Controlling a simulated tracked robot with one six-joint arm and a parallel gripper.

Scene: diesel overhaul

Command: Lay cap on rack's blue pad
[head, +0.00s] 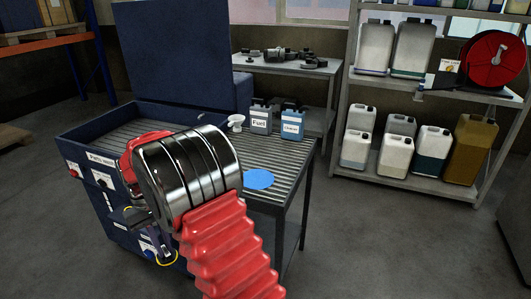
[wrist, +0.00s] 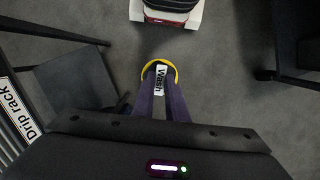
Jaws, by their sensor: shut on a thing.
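The cap (wrist: 160,62) shows as a yellow rim with a white "Wash" label in the wrist view. My gripper (wrist: 161,82) is shut on it, with a dark purple finger on either side of the label. In the head view the yellow rim (head: 167,261) shows low beside the washer's front, left of my arm. The blue pad (head: 258,179) lies flat and bare on the ribbed drip rack (head: 285,160), to the right of and above the cap in the picture. My arm hides part of the rack and much of my gripper in the head view.
A fuel jug (head: 260,118), another blue-fronted jug (head: 292,122) and a white funnel (head: 236,122) stand on the rack behind the pad. The dark blue parts washer (head: 85,190) is at left. Shelves with jugs (head: 428,182) stand at right; the floor before them is clear.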

